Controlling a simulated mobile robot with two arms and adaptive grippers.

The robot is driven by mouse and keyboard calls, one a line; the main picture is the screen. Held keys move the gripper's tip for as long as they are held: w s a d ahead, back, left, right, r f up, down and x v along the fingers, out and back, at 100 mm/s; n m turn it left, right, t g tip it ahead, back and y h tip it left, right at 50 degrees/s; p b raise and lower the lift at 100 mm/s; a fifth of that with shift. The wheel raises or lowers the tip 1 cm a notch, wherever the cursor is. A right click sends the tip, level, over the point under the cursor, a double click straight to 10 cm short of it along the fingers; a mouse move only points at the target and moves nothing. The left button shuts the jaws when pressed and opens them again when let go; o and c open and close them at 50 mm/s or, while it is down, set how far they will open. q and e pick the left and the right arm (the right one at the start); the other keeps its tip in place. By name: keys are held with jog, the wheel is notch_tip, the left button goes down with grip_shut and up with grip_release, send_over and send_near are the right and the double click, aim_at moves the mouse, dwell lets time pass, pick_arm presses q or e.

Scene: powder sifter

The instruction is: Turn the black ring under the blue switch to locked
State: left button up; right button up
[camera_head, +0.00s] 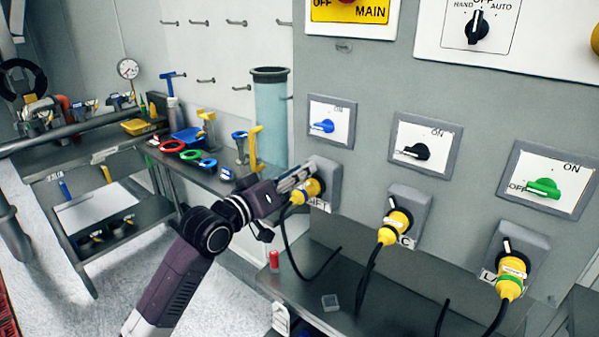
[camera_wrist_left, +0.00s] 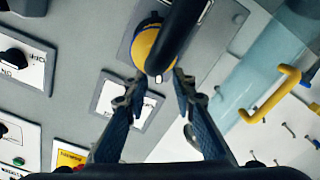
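The blue switch (camera_head: 323,126) sits on a white plate on the grey cabinet, in the head view. Below it a yellow plug (camera_head: 306,192) with a black cable sits in a grey socket box (camera_head: 329,176). The black ring there is mostly hidden by my gripper and the plug; its setting cannot be read. My left gripper (camera_head: 303,177) is at this plug. In the left wrist view the two fingers of the left gripper (camera_wrist_left: 160,80) are apart, beside the yellow plug (camera_wrist_left: 146,44); contact cannot be told. My right gripper is not in view.
A black switch (camera_head: 415,152) and a green switch (camera_head: 543,187) sit to the right, with yellow plugs (camera_head: 395,226) (camera_head: 512,271) below them. A clear cylinder (camera_head: 270,120) stands left of the cabinet. A shelf (camera_head: 380,305) with a red item (camera_head: 274,260) lies below.

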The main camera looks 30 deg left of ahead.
aim_at(326, 172)
pick_arm(q)
jog(key=shift+d, duration=0.1)
grip_shut()
jog(key=shift+r+m, duration=0.1)
jog(key=shift+m, duration=0.2)
jog(key=shift+d+r+m+p, duration=0.15)
jog(key=shift+d+m+p, duration=0.1)
jog(key=shift+m+p, duration=0.25)
jog(key=m, duration=0.1)
jog(key=d+m+p, duration=0.1)
jog(key=m, duration=0.1)
jog(key=shift+d+r+p, duration=0.15)
jog(key=shift+p, duration=0.15)
jog(key=m, duration=0.1)
jog(key=d+m+p, duration=0.1)
jog(key=m, duration=0.2)
jog(key=shift+s+d+m+p, duration=0.1)
jog(key=shift+d+m+p, duration=0.2)
jog(key=shift+d+m, duration=0.1)
jog(key=shift+d+f+m+p, duration=0.2)
jog(key=shift+d+m, duration=0.05)
jog(key=shift+m, duration=0.45)
jog(key=shift+d+f+m+p, duration=0.15)
jog(key=shift+d+m, duration=0.05)
jog(key=shift+m, duration=0.5)
